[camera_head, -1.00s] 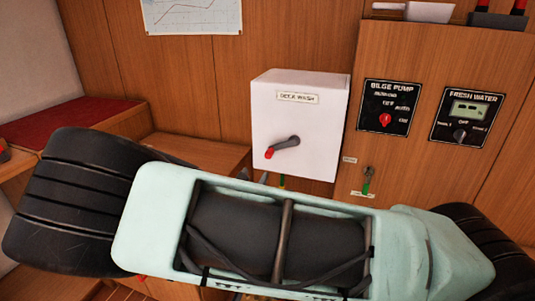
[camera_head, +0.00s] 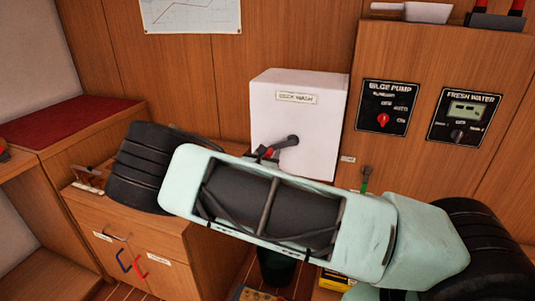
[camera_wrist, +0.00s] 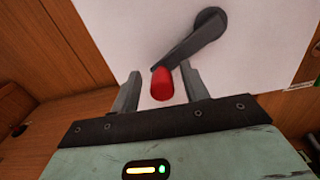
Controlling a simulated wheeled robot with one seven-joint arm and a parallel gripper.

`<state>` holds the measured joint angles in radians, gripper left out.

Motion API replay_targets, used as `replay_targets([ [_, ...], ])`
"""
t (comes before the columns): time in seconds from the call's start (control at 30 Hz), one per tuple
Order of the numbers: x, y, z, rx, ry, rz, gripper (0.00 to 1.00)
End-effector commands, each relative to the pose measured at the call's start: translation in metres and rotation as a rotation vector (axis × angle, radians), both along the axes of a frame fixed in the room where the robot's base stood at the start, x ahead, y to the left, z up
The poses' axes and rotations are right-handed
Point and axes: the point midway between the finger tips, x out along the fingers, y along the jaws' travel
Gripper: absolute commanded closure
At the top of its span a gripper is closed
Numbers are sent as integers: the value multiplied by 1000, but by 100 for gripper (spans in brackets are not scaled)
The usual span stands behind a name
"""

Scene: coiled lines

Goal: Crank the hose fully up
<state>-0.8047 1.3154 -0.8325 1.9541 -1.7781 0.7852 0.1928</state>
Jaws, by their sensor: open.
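The white deck wash box (camera_head: 310,105) is fixed to the wood panel in the head view. Its dark crank (camera_head: 285,143) ends in a red knob (camera_head: 264,152) at the lower left, just above my arm. In the wrist view the crank arm (camera_wrist: 192,42) slants down left from its hub to the red knob (camera_wrist: 162,84). My gripper (camera_wrist: 160,88) is open, with one finger on each side of the red knob. Whether either finger touches it I cannot tell. My arm hides the gripper and the lower part of the box in the head view. No hose is clearly visible.
A bilge pump panel (camera_head: 388,107) and a fresh water panel (camera_head: 465,117) are right of the box. A green-handled valve (camera_head: 365,180) is below them. A wooden drawer cabinet (camera_head: 110,235) stands at left, and a dark bucket (camera_head: 276,268) is below my arm.

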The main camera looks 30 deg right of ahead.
Motion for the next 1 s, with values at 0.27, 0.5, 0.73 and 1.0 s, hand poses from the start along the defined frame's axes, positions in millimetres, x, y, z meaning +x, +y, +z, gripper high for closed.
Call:
replay_targets([
  [0.27, 0, 0, 0, 0, 0, 0, 97],
  [0.5, 1, 1, 0, 1, -2, 2, 100],
  [0.73, 3, 2, 1, 4, -6, 3, 100],
  [1.0, 9, 2, 1, 13, -17, 4, 100],
])
